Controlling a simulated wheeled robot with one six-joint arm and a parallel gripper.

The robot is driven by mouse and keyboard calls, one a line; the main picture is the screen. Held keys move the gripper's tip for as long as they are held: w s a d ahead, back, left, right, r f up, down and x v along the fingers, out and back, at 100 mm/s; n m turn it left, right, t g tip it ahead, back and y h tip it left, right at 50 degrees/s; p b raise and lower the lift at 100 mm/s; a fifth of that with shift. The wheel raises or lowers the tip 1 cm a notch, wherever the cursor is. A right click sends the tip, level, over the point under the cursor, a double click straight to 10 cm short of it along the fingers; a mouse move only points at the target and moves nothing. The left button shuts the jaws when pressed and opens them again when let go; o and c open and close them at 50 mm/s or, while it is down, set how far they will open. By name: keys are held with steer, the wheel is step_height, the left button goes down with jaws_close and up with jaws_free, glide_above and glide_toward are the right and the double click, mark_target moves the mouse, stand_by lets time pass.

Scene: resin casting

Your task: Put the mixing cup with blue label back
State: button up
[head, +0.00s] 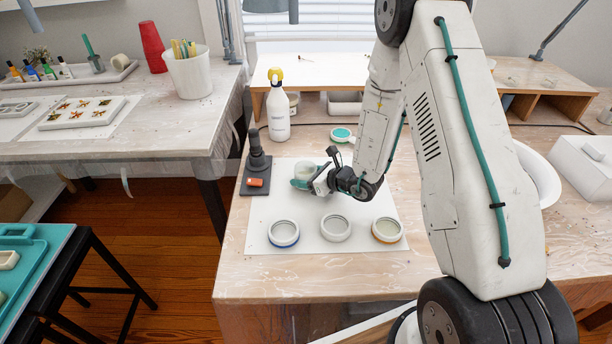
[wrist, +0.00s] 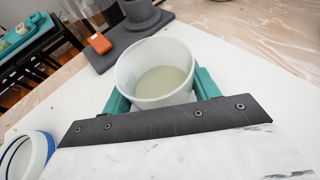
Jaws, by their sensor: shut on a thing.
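My gripper (head: 308,181) is shut on a white cup (head: 304,170) over the back part of the white mat. In the wrist view the cup (wrist: 150,52) sits between the teal fingers and holds a pale, cloudy liquid. It looks nearly upright; no blue label shows on its visible side, and I cannot tell whether it touches the mat. A round white container with a blue band (head: 284,234) stands at the front left of the mat, and it also shows in the wrist view (wrist: 27,158). Beside it stand a plain white one (head: 335,228) and one with an orange band (head: 387,230).
A dark stand with an orange part (head: 257,183) is just left of the held cup. A white bottle with a yellow top (head: 277,110) and a teal-topped round item (head: 342,134) are behind. The mat (head: 270,212) has bare room between the cup and the front row.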

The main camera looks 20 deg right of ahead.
steer(key=shift+a+f, duration=0.1)
steer(key=o, duration=1)
